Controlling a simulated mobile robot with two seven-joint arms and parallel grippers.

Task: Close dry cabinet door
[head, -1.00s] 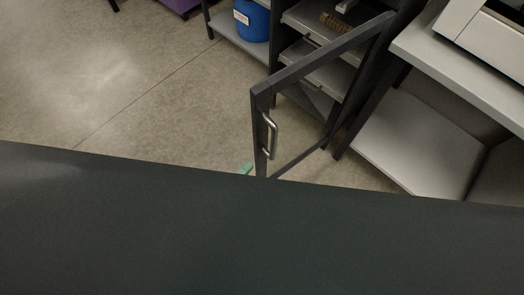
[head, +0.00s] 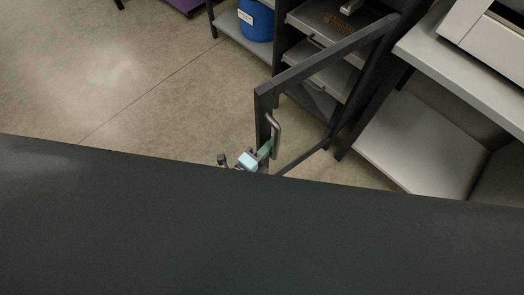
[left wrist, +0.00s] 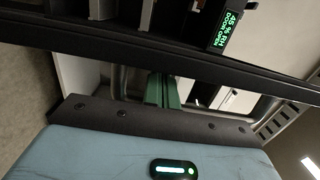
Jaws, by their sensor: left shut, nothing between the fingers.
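The dry cabinet (head: 334,72) has dark posts and shelves at the top of the head view. Its dark-framed door (head: 325,52) stands swung out, with a metal bar handle (head: 276,135) on its free edge. My left gripper (head: 266,149) is at the lower part of the handle, its green fingers shut with nothing between them. In the left wrist view the green fingers (left wrist: 161,90) are together within the span of the handle (left wrist: 120,80), near the dark door bar (left wrist: 160,48). Contact is unclear. A display (left wrist: 231,30) reads 45 % RH, DOOR OPEN. My right gripper is not seen.
A blue drum (head: 256,20) stands on a shelf left of the cabinet. A grey bench (head: 460,75) with a white machine (head: 490,40) is at the right. A large dark surface (head: 250,230) fills the lower head view and hides my arm.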

